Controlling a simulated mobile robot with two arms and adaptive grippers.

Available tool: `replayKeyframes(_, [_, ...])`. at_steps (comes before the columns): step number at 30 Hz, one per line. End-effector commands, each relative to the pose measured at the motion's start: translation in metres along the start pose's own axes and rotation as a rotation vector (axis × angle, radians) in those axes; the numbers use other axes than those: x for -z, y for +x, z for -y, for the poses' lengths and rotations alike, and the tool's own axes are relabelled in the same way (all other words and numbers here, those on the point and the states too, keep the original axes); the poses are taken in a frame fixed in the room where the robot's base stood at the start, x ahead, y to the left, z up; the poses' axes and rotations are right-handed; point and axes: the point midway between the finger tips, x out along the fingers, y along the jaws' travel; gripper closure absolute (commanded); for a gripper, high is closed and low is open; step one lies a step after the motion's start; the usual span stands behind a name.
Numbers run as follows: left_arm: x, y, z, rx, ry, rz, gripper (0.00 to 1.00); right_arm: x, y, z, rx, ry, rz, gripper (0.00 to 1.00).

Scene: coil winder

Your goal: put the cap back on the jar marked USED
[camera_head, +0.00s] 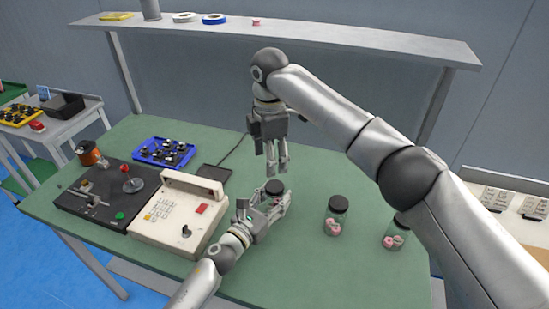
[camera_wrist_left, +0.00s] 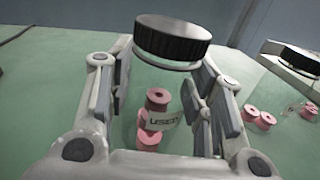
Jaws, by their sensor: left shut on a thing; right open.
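The jar marked USED (camera_wrist_left: 160,121) is clear glass with pink spools inside, and its label shows in the left wrist view. My left gripper (camera_head: 276,203) is shut on this jar, one finger on each side, holding it upright at the table. A black ribbed cap (camera_wrist_left: 172,38) sits at the jar's mouth, and it also shows in the head view (camera_head: 274,187). A pale rim shows just under it; I cannot tell whether it is screwed down. My right gripper (camera_head: 271,170) is open and empty, pointing down just above the cap.
Two more black-capped jars with pink spools stand to the right, one nearer (camera_head: 335,218) and one (camera_head: 396,236) partly behind my right arm. The winder's cream control box (camera_head: 176,215) is close on the left. A blue tray (camera_head: 164,152) lies behind it. A shelf (camera_head: 300,35) spans the back.

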Motion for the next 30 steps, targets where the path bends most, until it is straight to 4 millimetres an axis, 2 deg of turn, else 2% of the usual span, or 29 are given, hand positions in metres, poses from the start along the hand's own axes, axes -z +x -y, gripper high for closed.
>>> replayKeyframes(6, [0.001, 0.000, 0.000, -0.001, 0.000, -0.001, 1.00, -0.005, 0.003, 0.005, 0.022, -0.307, -0.007, 0.39])
replayKeyframes(12, [0.001, 0.000, 0.000, -0.001, 0.000, -0.001, 1.00, -0.007, 0.004, 0.008, 0.032, -0.448, -0.014, 0.39])
replayKeyframes(25, [0.001, 0.000, 0.000, -0.001, 0.000, -0.001, 1.00, -0.007, 0.006, 0.008, 0.034, -0.472, -0.016, 0.39])
replayKeyframes(30, [0.001, 0.000, 0.000, -0.001, 0.000, -0.001, 1.00, -0.007, 0.021, 0.009, 0.037, -0.471, -0.016, 0.39])
